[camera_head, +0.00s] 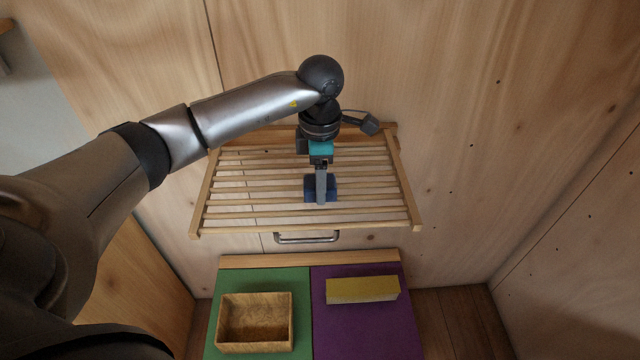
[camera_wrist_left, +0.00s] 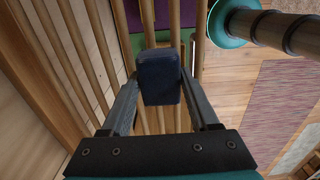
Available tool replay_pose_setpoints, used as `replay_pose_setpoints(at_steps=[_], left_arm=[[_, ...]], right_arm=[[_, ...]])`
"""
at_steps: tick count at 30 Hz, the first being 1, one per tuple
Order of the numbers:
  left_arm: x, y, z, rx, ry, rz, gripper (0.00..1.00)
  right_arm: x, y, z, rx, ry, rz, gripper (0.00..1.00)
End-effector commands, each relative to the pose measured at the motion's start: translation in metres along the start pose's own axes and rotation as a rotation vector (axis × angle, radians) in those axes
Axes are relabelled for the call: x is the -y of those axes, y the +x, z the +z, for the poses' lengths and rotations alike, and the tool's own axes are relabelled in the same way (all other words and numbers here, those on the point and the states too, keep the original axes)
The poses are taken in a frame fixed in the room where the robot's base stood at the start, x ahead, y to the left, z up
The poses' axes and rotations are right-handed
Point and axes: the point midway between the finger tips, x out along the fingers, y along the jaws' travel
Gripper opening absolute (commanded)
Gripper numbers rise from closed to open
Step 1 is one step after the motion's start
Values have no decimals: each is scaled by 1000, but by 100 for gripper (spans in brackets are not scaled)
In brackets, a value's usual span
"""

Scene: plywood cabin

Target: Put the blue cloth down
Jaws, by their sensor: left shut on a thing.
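The blue cloth (camera_head: 331,188) is a small dark blue folded block. My left gripper (camera_head: 321,193) comes down from above and is shut on it. In the left wrist view the cloth (camera_wrist_left: 160,78) sits between the two fingertips. It is over the middle of the wooden slatted rack (camera_head: 404,185), which is fixed against the plywood wall. I cannot tell whether the cloth touches the slats. One finger hides part of the cloth in the head view. My right gripper is not in view.
Below the rack is a metal handle (camera_head: 307,239). Further down are a green surface (camera_head: 299,340) bearing a wooden box (camera_head: 255,345) and a purple surface (camera_head: 365,335) bearing a yellow block (camera_head: 362,290). The slats left and right of the cloth are bare.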

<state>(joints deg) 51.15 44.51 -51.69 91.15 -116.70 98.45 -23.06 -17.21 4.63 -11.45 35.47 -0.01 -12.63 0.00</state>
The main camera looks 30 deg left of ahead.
Motion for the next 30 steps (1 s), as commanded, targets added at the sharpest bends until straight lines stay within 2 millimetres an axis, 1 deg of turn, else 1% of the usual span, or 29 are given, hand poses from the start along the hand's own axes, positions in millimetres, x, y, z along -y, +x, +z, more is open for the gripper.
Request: replay_pose_setpoints(at_steps=[1,3,11,14,15,22,23,30], left_arm=[[1,8,0,-2,0,-4,8],[1,15,0,-1,1,-2,8],[0,16,0,0,1,1,8],[0,20,0,0,1,1,8],[0,20,0,0,1,0,63],[0,19,0,0,1,0,89],[0,19,0,0,1,0,91],[0,18,0,0,1,0,91]], right_arm=[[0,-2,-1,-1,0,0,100],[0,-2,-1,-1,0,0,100],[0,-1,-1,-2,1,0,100],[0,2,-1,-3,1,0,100],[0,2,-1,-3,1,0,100],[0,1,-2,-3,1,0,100],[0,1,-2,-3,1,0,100],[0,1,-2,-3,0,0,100]])
